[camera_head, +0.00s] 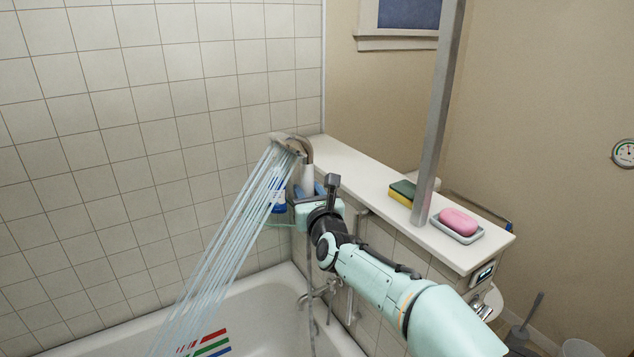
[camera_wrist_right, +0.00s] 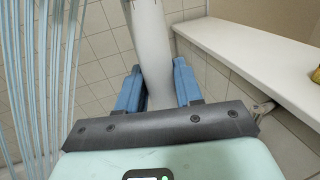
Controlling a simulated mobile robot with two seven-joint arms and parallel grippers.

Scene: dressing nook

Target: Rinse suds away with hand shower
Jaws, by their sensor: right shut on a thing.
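My right gripper (camera_head: 305,190) is shut on the pale handle of the hand shower (camera_head: 292,143) and holds it up by the tiled wall, over the far end of the bathtub (camera_head: 270,315). In the right wrist view the blue fingers (camera_wrist_right: 158,88) sit on both sides of the white handle (camera_wrist_right: 150,45). Water streams (camera_head: 225,245) run from the shower head down and to the left into the tub. I cannot make out any suds in the visible part of the tub. Red, green and blue stripes (camera_head: 210,345) show inside it. My left gripper is out of view.
A white ledge (camera_head: 355,170) runs right of the shower, bearing a green-and-yellow sponge (camera_head: 402,192) and pink soap (camera_head: 459,221) in a dish. A grey post (camera_head: 437,120) rises from it. A blue bottle (camera_head: 279,203) stands behind the streams. A tap (camera_head: 318,294) is below my gripper.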

